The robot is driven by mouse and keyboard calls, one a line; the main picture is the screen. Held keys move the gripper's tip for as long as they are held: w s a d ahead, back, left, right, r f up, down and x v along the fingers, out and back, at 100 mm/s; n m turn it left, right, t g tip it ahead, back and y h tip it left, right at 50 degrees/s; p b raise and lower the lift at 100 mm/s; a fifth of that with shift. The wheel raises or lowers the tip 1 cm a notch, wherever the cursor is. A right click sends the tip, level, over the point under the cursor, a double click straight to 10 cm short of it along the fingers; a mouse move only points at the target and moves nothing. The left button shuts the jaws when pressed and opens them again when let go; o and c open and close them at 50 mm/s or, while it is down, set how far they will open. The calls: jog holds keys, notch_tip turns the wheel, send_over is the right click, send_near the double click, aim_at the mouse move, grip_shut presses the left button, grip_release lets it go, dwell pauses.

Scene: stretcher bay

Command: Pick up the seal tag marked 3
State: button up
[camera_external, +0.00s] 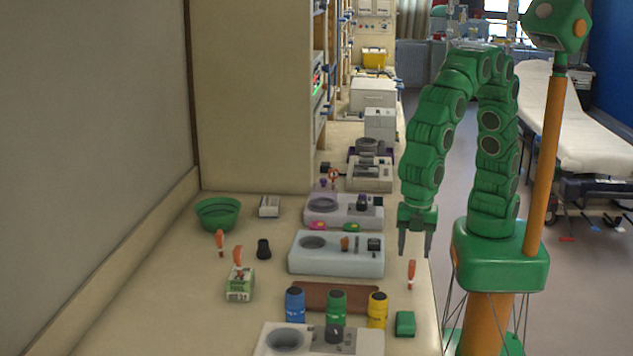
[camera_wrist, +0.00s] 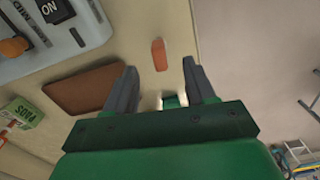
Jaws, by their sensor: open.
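An orange seal tag (camera_external: 411,272) stands upright near the right edge of the counter. It shows in the wrist view as an orange strip (camera_wrist: 160,54) ahead of my fingers, apart from them. Other orange tags are at the left, one (camera_external: 220,240) near the green bowl and one (camera_external: 238,255) at the green-and-white box. A further small orange tag (camera_external: 333,175) is farther back. I cannot read a number on any tag. My gripper (camera_external: 414,248) points down, open and empty, above the tag at the right edge; its fingers (camera_wrist: 159,70) are spread in the wrist view.
Blue (camera_external: 295,305), green (camera_external: 337,306) and yellow (camera_external: 377,309) capped bottles stand near the front. A brown mat (camera_external: 322,290) lies behind them, and a green block (camera_external: 405,324) is at the right. A pale device (camera_external: 336,262) and green bowl (camera_external: 217,213) stand farther back. The counter drops off at the right.

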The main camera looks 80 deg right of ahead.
aim_at(413, 262)
jog(key=shift+f, duration=3.8)
grip_shut()
